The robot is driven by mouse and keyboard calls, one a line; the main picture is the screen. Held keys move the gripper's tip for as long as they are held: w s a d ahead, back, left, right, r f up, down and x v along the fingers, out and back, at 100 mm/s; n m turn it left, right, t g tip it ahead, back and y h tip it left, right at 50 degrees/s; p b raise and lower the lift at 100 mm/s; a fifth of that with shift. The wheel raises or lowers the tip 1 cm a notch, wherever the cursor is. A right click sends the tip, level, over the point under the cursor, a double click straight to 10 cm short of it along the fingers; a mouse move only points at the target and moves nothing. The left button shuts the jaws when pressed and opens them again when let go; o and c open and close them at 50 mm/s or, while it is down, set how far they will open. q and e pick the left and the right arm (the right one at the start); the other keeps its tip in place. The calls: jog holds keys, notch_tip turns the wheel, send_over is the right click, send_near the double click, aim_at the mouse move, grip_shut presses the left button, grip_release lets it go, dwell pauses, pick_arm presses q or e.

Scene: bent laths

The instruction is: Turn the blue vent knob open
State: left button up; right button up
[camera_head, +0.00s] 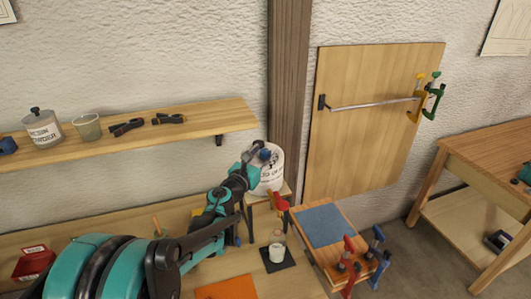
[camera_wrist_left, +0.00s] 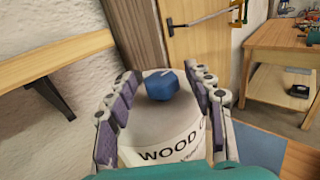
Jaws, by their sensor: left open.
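The blue vent knob (camera_wrist_left: 161,85) is a faceted knob on top of a white container (camera_wrist_left: 165,130) with black "WOOD" lettering. In the head view the knob (camera_head: 264,155) shows small at the top of the white container (camera_head: 272,172), which stands on a small wooden stand. My left gripper (camera_wrist_left: 163,88) is open, with one finger on each side of the knob and a gap showing on both sides. In the head view my left gripper (camera_head: 253,160) partly hides the container. My right gripper is not in view.
A wall shelf (camera_head: 200,122) at the left holds a tin (camera_head: 43,130), a cup (camera_head: 87,127) and dark clamps. A wooden post (camera_head: 288,90) rises behind the container. A bench with a blue mat (camera_head: 323,226) and clamps stands to the right. A white cup (camera_head: 277,252) is nearer.

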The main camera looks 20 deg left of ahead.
pick_arm(q)
jog(key=shift+w+d+r, duration=0.1)
jog(key=shift+w+d, duration=0.05)
jog(key=shift+w, duration=0.35)
jog(key=shift+c, duration=0.2)
jog(key=c, duration=1.1)
